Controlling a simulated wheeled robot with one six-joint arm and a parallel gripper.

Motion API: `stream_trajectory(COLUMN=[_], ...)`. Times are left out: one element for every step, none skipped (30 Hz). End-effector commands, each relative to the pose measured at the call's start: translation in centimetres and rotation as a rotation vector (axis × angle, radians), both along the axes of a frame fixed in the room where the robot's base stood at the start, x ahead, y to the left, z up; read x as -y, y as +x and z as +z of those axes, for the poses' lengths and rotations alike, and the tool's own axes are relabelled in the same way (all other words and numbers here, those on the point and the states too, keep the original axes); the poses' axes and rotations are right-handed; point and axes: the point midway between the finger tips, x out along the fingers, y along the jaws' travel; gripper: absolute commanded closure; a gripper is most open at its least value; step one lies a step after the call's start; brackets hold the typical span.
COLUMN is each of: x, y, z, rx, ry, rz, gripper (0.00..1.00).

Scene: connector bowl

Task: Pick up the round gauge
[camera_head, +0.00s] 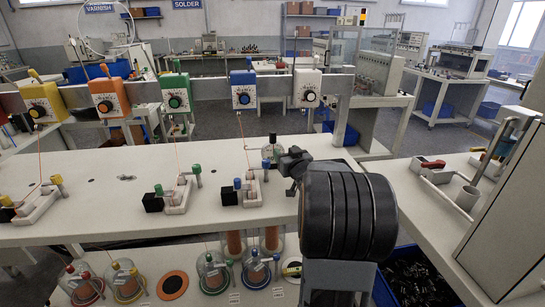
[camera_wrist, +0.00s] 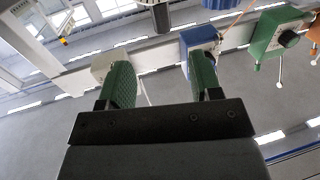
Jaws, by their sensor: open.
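I cannot make out for certain which thing is the round gauge. My arm hides part of the table in the head view.
A rail (camera_head: 213,87) carries dial boxes behind the table, among them a blue box (camera_head: 244,90) and a white box (camera_head: 307,88). Clamp fixtures stand on the white table (camera_head: 120,165). A side table (camera_head: 415,210) holds a tray.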

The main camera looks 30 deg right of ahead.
Motion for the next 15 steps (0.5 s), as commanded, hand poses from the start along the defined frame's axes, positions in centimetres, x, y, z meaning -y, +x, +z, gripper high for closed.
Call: stream_trajectory(x=[0.2,0.3,0.5,0.7,0.8,0.9,1.0,1.1,1.3,1.4,1.5,1.6,1.6,1.7,1.7], y=[0.9,1.5,2.2,2.8,3.3,4.0,4.5,4.9,5.4,5.8,6.1,6.5,6.7,6.9,7.1], z=[-0.1,-0.1,-0.1,0.0,0.0,0.0,0.0,0.0,0.0,0.0,0.0,0.0,0.0,0.0,0.0], rx=[0.004,0.005,0.006,0.007,0.006,0.005,0.005,0.005,0.006,0.006,0.006,0.005,0.005,0.005,0.005], ry=[0.001,0.001,0.000,-0.001,0.000,0.001,0.001,0.001,0.000,0.000,0.000,0.001,0.000,0.000,0.000], rz=[0.005,0.006,0.007,0.007,0.007,0.007,0.007,0.007,0.006,0.006,0.006,0.005,0.005,0.005,0.005], gripper=[0.42,0.42,0.42,0.42,0.42,0.42,0.42,0.42,0.42,0.42,0.42,0.42,0.42,0.42,0.42])
